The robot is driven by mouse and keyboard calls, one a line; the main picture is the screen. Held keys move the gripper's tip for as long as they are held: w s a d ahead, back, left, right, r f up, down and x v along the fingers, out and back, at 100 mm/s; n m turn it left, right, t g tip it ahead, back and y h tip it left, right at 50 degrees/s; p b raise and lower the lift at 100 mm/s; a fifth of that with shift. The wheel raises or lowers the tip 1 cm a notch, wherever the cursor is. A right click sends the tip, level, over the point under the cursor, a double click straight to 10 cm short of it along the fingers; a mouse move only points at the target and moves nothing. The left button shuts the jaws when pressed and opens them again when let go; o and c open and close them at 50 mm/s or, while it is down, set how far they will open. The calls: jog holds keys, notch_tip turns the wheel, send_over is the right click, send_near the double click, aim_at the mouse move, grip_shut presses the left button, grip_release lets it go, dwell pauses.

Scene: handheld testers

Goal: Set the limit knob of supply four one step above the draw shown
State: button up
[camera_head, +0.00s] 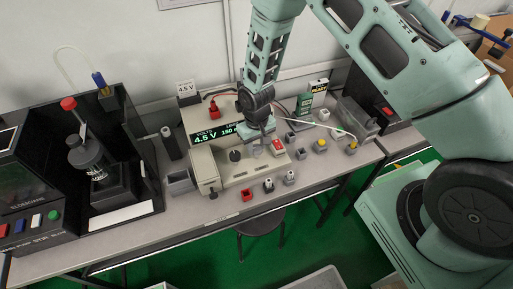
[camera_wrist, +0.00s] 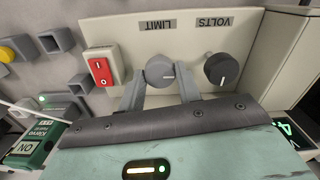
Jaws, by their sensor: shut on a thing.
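The beige supply (camera_head: 205,165) stands on the bench. Its green display (camera_head: 207,137) reads 4.5 V and a limit of about 150 mA, partly hidden by my arm. In the wrist view the panel shows the grey limit knob (camera_wrist: 160,72) under an upside-down LIMIT label (camera_wrist: 155,25). Its pale pointer mark points roughly right. My gripper (camera_wrist: 161,88) has one finger on each side of this knob and is shut on it. The dark volts knob (camera_wrist: 222,69) is just to the right; it also shows in the head view (camera_head: 235,156). I see no supply number.
A red rocker switch (camera_wrist: 102,71) sits left of the limit knob, close to my finger. Small grey blocks with coloured tops (camera_head: 320,145) stand at right.

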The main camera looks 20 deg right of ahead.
aim_at(256, 147)
jog(key=n+b, duration=0.2)
jog(key=n, duration=0.4)
jog(key=shift+n, duration=0.3)
jog(key=n+b, duration=0.1)
jog(key=n, duration=0.4)
jog(key=shift+r+n, duration=0.1)
jog(key=shift+n, duration=0.2)
jog(key=o, duration=1)
notch_tip(256, 147, up, 17)
jog(key=b, duration=0.1)
jog(key=shift+r+b, duration=0.2)
jog(key=shift+b, duration=0.2)
